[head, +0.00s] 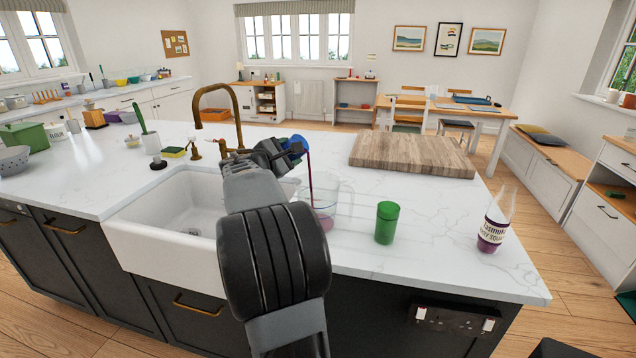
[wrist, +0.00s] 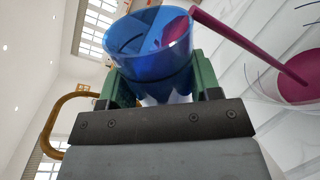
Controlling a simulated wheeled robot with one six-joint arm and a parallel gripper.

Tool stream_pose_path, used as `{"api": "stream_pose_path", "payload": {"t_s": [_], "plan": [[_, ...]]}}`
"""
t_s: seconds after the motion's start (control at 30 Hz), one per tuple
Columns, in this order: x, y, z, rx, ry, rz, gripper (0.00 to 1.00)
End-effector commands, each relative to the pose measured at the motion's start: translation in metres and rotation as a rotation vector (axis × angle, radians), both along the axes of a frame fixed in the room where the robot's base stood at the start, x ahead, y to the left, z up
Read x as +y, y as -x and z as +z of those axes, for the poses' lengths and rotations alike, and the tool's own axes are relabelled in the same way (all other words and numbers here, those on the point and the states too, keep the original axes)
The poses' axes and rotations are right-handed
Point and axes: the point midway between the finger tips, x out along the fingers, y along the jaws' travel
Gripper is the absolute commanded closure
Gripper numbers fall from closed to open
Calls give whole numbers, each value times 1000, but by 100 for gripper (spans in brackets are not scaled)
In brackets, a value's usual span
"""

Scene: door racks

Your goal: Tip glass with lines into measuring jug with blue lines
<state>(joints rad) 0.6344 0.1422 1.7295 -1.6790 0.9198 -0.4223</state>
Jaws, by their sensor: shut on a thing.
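The blue, see-through glass (head: 295,147) is tilted over the measuring jug and pours a purple stream. In the wrist view the glass (wrist: 150,42) shows dark lines on its wall and some purple liquid inside near its lip. My gripper (wrist: 158,82) is shut on the glass, one green finger on each side; it also shows in the head view (head: 284,152). The clear measuring jug (head: 340,200) stands upright on the counter, with purple liquid (wrist: 298,80) at its bottom. The stream falls inside the jug. My arm hides part of the jug's left side.
A green cup (head: 387,223) stands right of the jug. A labelled container with purple contents (head: 492,232) is near the counter's right end. A wooden board (head: 413,154) lies behind. The white sink (head: 180,222) and brass tap (head: 216,117) are left.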

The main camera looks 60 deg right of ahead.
Motion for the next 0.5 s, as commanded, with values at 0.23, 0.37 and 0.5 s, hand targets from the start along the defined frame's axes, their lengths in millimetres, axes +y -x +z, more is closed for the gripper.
{"api": "stream_pose_path", "payload": {"t_s": [0.23, 0.37, 0.5], "plan": [[1, 0, 0, -29, 0, 0, 76], [1, 0, -1, -43, -3, 1, 76], [0, 0, -2, -58, -5, 0, 76]]}}
